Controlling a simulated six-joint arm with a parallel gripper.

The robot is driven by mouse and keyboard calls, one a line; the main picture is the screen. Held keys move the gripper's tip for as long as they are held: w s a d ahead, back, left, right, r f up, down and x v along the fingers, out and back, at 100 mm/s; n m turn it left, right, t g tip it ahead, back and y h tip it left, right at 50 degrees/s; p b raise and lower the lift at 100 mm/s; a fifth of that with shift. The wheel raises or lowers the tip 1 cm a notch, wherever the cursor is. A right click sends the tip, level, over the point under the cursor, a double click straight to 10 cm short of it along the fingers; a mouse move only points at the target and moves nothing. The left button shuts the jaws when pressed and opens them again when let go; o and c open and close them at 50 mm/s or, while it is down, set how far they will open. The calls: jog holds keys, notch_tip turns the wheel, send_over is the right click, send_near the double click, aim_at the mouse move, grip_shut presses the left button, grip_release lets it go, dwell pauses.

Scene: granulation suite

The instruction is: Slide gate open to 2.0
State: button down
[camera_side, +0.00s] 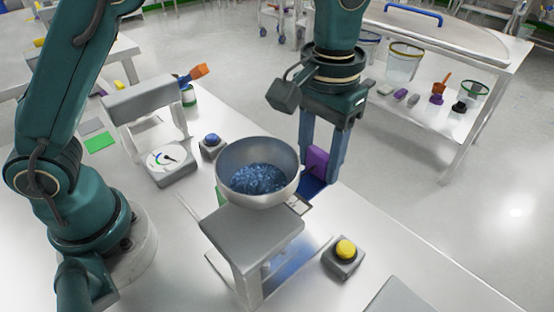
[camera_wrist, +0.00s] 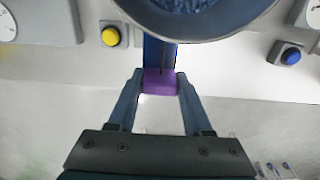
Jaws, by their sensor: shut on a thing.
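The slide gate is a blue plate (camera_side: 311,186) with a purple handle (camera_side: 318,159), at the right side of a hopper bowl. The plate also shows in the wrist view (camera_wrist: 159,54), running from the purple handle (camera_wrist: 160,83) to under the bowl. My gripper (camera_wrist: 160,76) points down with its fingers on both sides of the handle, shut on it. The grey bowl (camera_side: 226,183) holds blue granules (camera_side: 258,179) and stands on a grey stand (camera_side: 250,236). A small marked card (camera_side: 299,204) lies by the gate; its marks are too small to read.
A yellow button box (camera_side: 344,258) stands in front and a blue button box (camera_side: 212,146) behind the bowl. A second table (camera_side: 440,120) with tubs stands behind. The bench right of the gate is clear.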

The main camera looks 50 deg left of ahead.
dwell(0.8)
jog(key=shift+d+r, duration=0.1)
jog(key=shift+d, duration=1.4)
jog(key=shift+c, duration=1.6)
grip_release()
jog(key=shift+r, duration=2.5)
